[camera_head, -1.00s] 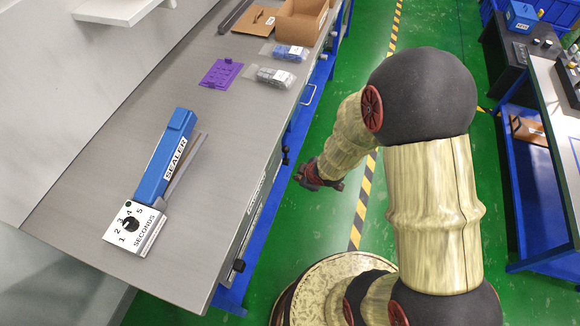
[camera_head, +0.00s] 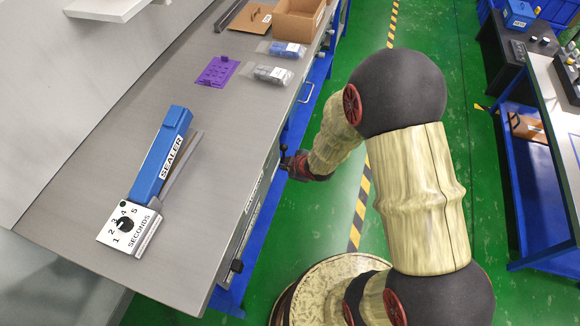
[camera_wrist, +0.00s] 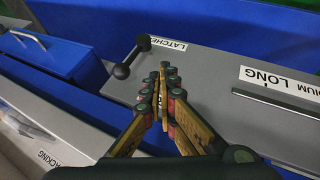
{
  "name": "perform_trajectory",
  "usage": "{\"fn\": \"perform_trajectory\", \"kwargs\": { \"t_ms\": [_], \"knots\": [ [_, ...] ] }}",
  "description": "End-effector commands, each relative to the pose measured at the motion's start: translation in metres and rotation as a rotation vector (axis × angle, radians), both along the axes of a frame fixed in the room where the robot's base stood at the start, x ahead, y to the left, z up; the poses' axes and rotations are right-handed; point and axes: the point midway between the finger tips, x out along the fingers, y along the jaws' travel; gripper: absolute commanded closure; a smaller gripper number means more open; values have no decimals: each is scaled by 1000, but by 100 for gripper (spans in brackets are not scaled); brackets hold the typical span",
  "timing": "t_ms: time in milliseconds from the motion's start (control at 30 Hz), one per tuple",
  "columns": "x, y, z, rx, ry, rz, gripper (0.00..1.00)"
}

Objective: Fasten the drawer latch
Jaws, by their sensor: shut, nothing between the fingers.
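A black latch lever with a round knob (camera_wrist: 121,71) is on the grey drawer unit, beside a label reading LATCHES (camera_wrist: 168,43). In the head view a black latch knob (camera_head: 284,148) shows at the bench's right side, just above my gripper. My gripper (camera_wrist: 163,72) is shut and empty, its fingertips pressed together. The tips appear just right of the latch lever in the wrist view; whether they touch it cannot be told. A drawer front (camera_wrist: 265,115) labelled MEDIUM LONG is at the right.
A second black knob (camera_head: 237,265) sits lower along the bench side. The bench top holds a blue sealer (camera_head: 163,155), a purple plate (camera_head: 218,71), bags of parts and a cardboard box (camera_head: 297,18).

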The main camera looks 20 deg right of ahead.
Motion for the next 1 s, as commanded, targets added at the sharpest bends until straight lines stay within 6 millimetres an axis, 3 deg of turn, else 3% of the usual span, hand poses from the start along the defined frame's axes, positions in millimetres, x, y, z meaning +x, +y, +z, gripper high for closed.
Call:
{"fn": "perform_trajectory", "kwargs": {
  "t_ms": [33,267,400,600,1000],
  "knots": [
    [5,2,-14,-1,2,1,100],
    [31,8,-49,-1,3,2,100],
    [51,-3,-43,-1,0,-2,100],
    [65,-8,-42,-1,0,1,100],
    [66,-9,-42,0,1,0,100]
  ]
}}
